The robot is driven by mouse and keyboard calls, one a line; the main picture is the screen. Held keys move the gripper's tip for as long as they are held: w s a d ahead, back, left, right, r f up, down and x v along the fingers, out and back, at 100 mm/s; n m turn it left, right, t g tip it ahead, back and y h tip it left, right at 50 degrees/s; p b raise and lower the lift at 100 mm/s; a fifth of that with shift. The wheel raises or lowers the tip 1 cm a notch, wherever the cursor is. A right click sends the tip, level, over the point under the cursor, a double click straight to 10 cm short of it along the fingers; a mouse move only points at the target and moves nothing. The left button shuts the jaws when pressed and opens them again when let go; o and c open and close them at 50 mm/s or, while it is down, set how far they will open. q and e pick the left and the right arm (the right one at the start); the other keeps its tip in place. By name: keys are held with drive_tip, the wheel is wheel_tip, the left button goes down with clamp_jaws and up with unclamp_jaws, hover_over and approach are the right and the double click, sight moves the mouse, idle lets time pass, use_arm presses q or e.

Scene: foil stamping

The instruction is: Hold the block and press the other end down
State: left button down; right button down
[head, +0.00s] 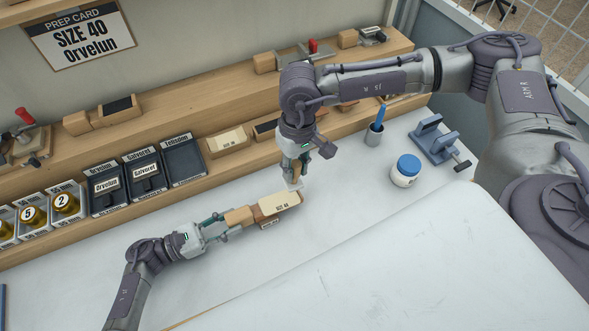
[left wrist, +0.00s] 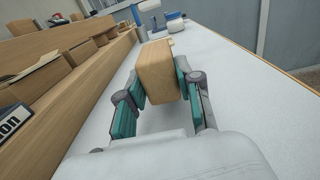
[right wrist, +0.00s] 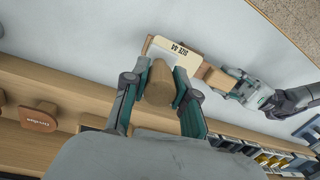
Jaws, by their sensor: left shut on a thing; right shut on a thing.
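A pale wooden block (head: 238,216) lies on the white bench, with a cream SIZE 40 card (head: 281,203) over its right part. My left gripper (head: 222,222) is shut on the block's left end. In the left wrist view the block (left wrist: 157,72) sits between the fingers. My right gripper (head: 298,182) points down at the block's right end. In the right wrist view its fingers are shut on a rounded wooden piece (right wrist: 160,83) just beside the card (right wrist: 178,53). I cannot tell whether that piece touches or is joined to the block.
A white jar with a blue lid (head: 406,170), a cup with a blue tool (head: 373,135) and a blue-grey clamp (head: 435,140) stand to the right. A wooden shelf with dark plates (head: 143,172) and foil rolls (head: 35,215) runs behind. The front bench is clear.

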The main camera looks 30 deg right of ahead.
idle(0.3)
use_arm(q)
drive_tip(key=c, duration=0.7)
unclamp_jaws()
drive_tip(key=a, duration=1.2)
drive_tip(key=shift+w, duration=0.2)
drive_tip(key=shift+r, duration=0.1)
use_arm(e)
drive_tip(key=shift+r, duration=0.1)
